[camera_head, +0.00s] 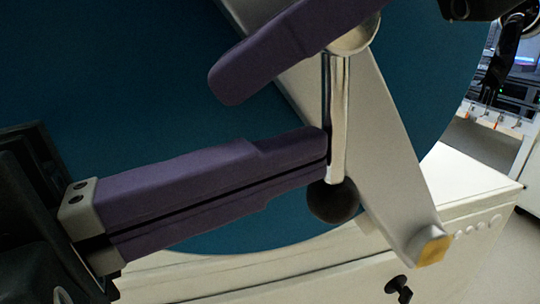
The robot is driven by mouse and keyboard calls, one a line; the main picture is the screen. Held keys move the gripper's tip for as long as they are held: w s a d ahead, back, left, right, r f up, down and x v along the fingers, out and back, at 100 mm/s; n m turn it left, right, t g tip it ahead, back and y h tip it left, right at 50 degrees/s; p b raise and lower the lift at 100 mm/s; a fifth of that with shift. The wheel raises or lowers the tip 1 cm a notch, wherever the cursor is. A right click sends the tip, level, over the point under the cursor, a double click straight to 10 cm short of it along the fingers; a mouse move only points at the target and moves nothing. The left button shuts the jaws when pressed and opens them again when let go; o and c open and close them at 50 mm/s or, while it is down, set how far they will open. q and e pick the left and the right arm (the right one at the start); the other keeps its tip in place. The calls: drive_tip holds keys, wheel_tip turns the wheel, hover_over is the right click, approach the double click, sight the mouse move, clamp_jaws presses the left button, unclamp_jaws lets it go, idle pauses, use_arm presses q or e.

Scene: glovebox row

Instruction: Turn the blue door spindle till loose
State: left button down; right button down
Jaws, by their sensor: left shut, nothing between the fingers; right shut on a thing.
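The blue round door (130,70) fills the upper left and middle. A pale metal crossbar (385,140) slants across it, with a yellow-brown end pad at its lower right. The spindle's bright metal handle rod (340,115) hangs down in front of the crossbar and ends in a black ball (333,201). My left gripper (325,150) comes in from the left, shut and empty, its purple fingertips against or just beside the rod. My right gripper (225,85) comes in from the top, shut across the rod's upper end; its grip is partly hidden.
A white cabinet body (465,200) lies behind and below the door, with a black knob (398,289) on its front. Shelving with lab gear (515,85) stands at the far right. Grey floor shows between them.

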drive_tip(key=shift+r, duration=0.1)
use_arm(q)
drive_tip(key=shift+w+d+h, duration=0.25)
drive_tip(key=shift+d+h, duration=0.05)
drive_tip(key=shift+d, duration=0.2)
use_arm(e)
drive_tip(key=shift+s+a, duration=0.1)
drive_tip(key=c, duration=1.2)
unclamp_jaws()
drive_tip(key=shift+o, duration=0.2)
